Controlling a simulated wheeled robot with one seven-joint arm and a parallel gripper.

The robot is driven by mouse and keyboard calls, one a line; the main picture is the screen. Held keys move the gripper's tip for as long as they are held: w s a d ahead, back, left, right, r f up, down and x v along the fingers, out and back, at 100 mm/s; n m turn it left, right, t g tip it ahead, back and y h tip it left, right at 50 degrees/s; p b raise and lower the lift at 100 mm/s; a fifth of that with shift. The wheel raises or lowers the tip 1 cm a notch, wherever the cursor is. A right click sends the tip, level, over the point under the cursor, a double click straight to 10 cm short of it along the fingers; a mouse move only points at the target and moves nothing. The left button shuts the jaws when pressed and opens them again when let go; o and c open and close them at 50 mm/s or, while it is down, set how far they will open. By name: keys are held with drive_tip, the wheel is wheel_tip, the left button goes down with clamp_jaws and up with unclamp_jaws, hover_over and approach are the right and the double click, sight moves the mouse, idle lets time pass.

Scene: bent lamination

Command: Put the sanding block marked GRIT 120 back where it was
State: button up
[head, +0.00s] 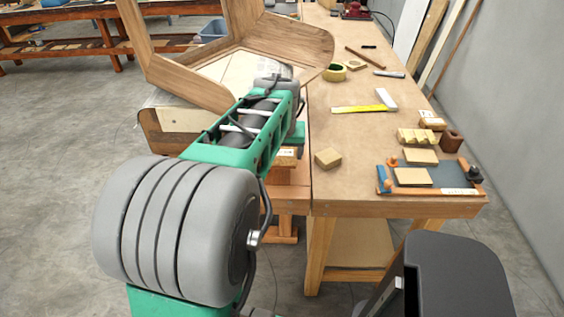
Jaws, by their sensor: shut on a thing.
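My gripper (297,136) is at the left edge of the workbench, mostly hidden behind my green forearm and wrist. It is shut on a small wooden sanding block (288,154) with a pale label, too small to read. Another plain tan block (328,158) lies on the bench just right of it. Two tan blocks, a far one (420,156) and a near one (413,177), lie at a blue tray (442,176) with orange-brown ends near the front right corner. A white label strip (459,191) is on the tray's front; its text is unreadable.
The workbench (350,190) has clear room in its middle and front left. Yellow-tan blocks (417,136), a brown block (451,140), a yellow strip (358,109) and a tape roll (334,73) lie on it. A bent wooden frame (190,75) stands left. A wall bounds the right.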

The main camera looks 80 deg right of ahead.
sight(282, 164)
wheel_tip(282, 164, down, 5)
drive_tip(key=shift+d+p, duration=0.15)
drive_tip(key=shift+p, duration=0.15)
drive_tip(key=o, duration=1.2)
drive_tip(key=v, duration=1.2)
